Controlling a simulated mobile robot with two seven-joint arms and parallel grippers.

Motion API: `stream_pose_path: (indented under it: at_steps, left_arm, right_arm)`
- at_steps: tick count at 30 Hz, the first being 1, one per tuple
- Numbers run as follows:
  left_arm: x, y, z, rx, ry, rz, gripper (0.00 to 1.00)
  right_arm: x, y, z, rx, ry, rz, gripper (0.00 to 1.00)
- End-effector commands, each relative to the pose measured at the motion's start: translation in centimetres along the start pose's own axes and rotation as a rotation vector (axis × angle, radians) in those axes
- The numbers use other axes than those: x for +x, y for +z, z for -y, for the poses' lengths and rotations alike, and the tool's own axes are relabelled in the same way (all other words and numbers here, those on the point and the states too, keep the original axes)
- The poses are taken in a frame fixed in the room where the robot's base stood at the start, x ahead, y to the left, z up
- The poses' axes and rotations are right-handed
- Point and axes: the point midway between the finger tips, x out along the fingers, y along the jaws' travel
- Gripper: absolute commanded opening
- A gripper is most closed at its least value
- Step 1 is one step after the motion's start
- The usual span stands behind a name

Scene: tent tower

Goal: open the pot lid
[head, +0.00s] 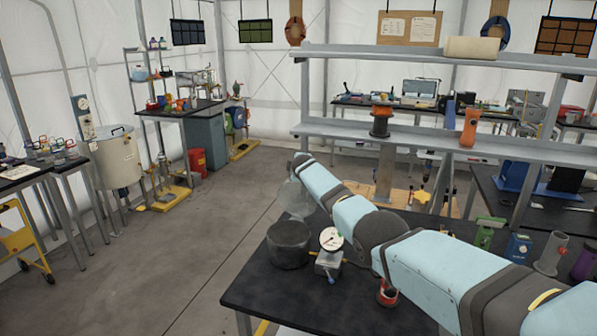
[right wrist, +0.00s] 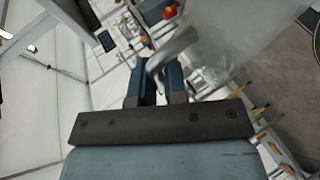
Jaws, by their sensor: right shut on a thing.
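The dark grey pot (head: 288,246) stands on the black worktable, near its left end. A translucent round lid (head: 292,198) is above and behind the pot, apart from it and tilted steeply. My right arm reaches in from the lower right, and its gripper end is by the lid, mostly hidden in the head view. In the right wrist view, my right gripper (right wrist: 161,84) is shut on the lid's curved grey handle (right wrist: 176,46). The cloudy lid (right wrist: 238,42) fills the upper right there. My left gripper is not in view.
A dial gauge (head: 331,239) stands right beside the pot. A red can (head: 387,293) is on the black worktable (head: 250,292) under my arm. A grey shelf (head: 440,140) with a spool and an orange bottle runs behind. Floor on the left is open.

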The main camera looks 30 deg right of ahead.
Motion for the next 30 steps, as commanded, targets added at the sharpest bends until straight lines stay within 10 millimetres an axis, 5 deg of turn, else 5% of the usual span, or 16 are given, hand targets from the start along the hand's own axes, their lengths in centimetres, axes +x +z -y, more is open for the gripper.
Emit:
stream_pose_path:
  at_steps: [16, 17, 20, 30]
  left_arm:
    - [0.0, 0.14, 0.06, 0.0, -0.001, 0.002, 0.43]
    - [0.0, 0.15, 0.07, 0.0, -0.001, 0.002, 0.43]
    - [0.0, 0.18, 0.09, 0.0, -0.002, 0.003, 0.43]
    - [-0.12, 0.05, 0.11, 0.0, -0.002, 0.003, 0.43]
  right_arm:
    - [0.17, -0.04, -0.07, -0.001, -0.008, 0.0, 0.0]
    - [0.17, -0.05, -0.07, -0.001, -0.008, -0.001, 0.17]
    - [0.17, -0.05, -0.06, 0.0, -0.008, -0.001, 0.37]
    - [0.04, -0.05, -0.13, 0.002, -0.008, -0.001, 0.37]
